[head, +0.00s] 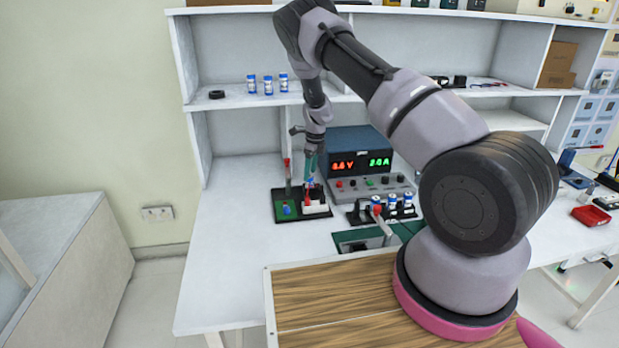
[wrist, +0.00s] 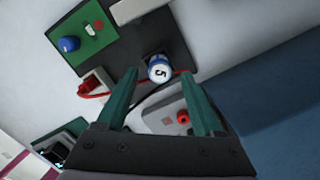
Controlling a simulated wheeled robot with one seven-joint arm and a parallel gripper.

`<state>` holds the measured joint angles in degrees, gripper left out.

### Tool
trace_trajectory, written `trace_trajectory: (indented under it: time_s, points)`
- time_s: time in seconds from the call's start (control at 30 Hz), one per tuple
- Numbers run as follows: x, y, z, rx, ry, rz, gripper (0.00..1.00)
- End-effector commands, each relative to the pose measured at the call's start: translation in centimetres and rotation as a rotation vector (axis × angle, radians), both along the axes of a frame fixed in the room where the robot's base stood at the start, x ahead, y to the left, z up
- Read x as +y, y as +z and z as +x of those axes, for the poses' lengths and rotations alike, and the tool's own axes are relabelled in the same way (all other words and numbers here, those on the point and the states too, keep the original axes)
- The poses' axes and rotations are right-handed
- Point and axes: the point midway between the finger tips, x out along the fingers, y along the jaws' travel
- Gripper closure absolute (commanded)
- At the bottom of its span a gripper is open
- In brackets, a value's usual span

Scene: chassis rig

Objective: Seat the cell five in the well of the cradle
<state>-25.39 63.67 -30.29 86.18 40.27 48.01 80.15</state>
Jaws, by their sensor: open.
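Cell five (wrist: 159,70), a white and blue cylinder with a 5 on its top, is over the black base board (wrist: 150,28) in the wrist view. A red wire runs close by it. My gripper (wrist: 158,84) is open, its two teal fingers on either side of the cell's near side; whether they touch it I cannot tell. In the head view my gripper (head: 310,172) points down over the board, with a blue cell top just below. I cannot make out the cradle's well or how deep the cell sits.
A green panel (wrist: 84,32) with a blue knob lies on the board. A power supply (head: 365,162) with lit displays stands behind. A black rack (head: 368,219) with several cells is to the right. Three cells (head: 268,85) stand on the shelf. The bench (head: 225,255) at left is clear.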

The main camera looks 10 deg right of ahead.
Motion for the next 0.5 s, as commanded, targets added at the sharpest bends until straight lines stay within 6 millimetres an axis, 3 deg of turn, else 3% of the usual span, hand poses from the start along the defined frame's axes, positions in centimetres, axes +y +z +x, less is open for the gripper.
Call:
trace_trajectory:
  time_s: [0.23, 0.5]
  points:
    - [-0.5, 5.6, -0.3, -0.003, 0.001, 0.001, 0.31]
    - [-0.9, 8.7, -0.6, -0.001, -0.001, 0.0, 0.31]
